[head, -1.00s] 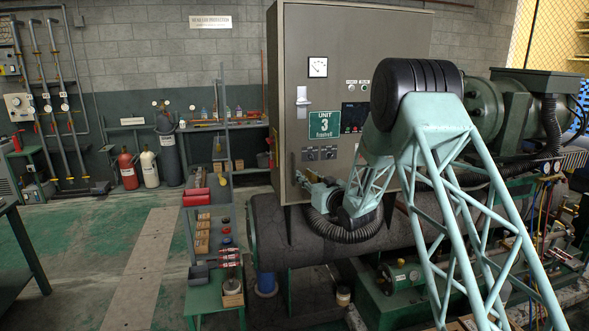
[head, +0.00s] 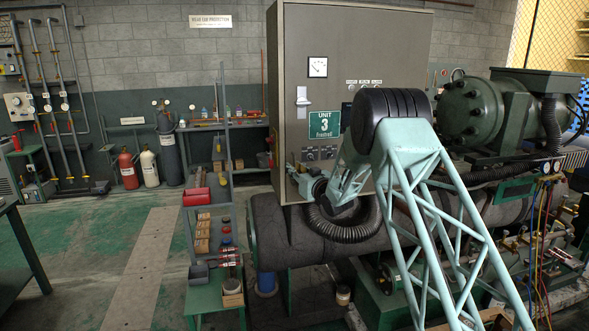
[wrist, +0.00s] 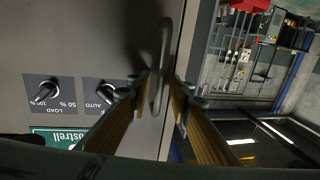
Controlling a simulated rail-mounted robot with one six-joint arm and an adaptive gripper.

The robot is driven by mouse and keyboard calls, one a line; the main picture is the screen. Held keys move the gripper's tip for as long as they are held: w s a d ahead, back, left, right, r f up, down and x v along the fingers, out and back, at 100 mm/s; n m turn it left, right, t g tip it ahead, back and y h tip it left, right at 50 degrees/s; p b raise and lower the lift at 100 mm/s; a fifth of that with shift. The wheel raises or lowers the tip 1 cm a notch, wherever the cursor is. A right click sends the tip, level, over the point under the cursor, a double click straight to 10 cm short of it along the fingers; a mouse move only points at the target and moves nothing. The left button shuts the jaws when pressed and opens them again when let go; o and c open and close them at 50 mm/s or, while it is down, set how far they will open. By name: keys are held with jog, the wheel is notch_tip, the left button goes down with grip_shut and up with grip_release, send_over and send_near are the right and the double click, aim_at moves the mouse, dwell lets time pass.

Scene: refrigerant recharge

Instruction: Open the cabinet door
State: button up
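The grey-brown cabinet (head: 340,40) stands upright with its front door closed. A switch lever, a gauge and a green "Unit 3" sign (head: 324,124) are on the front. A slim vertical bar handle (wrist: 166,45) runs near the door's edge in the wrist view. My gripper (wrist: 161,82) is at the handle, with one yellow-brown finger on each side of it. The fingers look apart, with a gap showing around the bar. In the head view my gripper (head: 293,171) is small, low at the door's left edge, and the handle is hard to make out there.
Selector knobs (wrist: 48,87) sit on the door close to the fingers. A dark horizontal tank (head: 285,235) lies below the cabinet. A green shelf stand (head: 212,298) with small parts is at the left. The floor (head: 135,270) further left is open.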

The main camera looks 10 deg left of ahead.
dwell(0.3)
grip_shut()
